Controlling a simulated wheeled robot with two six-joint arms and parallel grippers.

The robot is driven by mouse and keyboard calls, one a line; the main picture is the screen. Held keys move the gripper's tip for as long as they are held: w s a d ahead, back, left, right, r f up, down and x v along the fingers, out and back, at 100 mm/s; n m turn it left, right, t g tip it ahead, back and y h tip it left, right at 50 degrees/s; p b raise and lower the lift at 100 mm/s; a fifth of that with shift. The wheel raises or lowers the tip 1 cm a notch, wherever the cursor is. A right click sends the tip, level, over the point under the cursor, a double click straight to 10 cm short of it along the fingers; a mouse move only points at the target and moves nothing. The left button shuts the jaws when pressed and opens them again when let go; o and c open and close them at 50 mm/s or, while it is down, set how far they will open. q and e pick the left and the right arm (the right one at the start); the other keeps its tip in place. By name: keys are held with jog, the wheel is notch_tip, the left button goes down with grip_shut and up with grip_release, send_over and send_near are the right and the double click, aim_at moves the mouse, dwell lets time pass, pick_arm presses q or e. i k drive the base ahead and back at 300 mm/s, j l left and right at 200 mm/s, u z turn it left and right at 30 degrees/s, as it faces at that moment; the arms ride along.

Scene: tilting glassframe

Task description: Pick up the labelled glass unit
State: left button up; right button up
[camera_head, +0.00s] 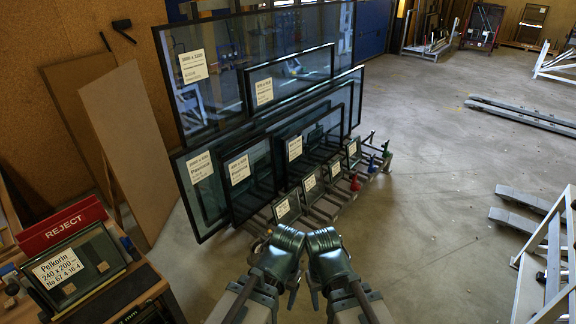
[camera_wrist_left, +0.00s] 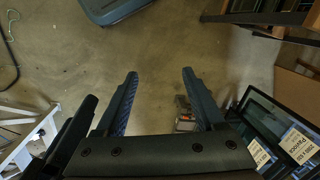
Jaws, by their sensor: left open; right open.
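Several dark-framed glass units with white labels stand on a rack. Large ones include a back pane (camera_head: 275,60), a left front pane (camera_head: 205,195) and a pane beside it (camera_head: 250,185). Small labelled units (camera_head: 287,208) lean in a row at the front. Another labelled unit, "Pelkorin 240 x 200" (camera_head: 95,262), leans by the red REJECT sign at the left. I cannot tell which one the task means. My left gripper (camera_wrist_left: 160,80) is open and empty over bare floor. My right gripper (camera_head: 328,250) is open, beside the left at bottom centre, apart from the glass; its fingertips are partly hidden.
The red REJECT sign (camera_head: 62,222) stands on a bench at the left. Brown boards (camera_head: 130,150) lean on the wall behind it. A white frame (camera_head: 550,260) stands at the right edge.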

aim_at(76, 258)
jog(key=j+u, duration=0.15)
jog(key=u, duration=1.7)
jog(key=i, duration=0.15)
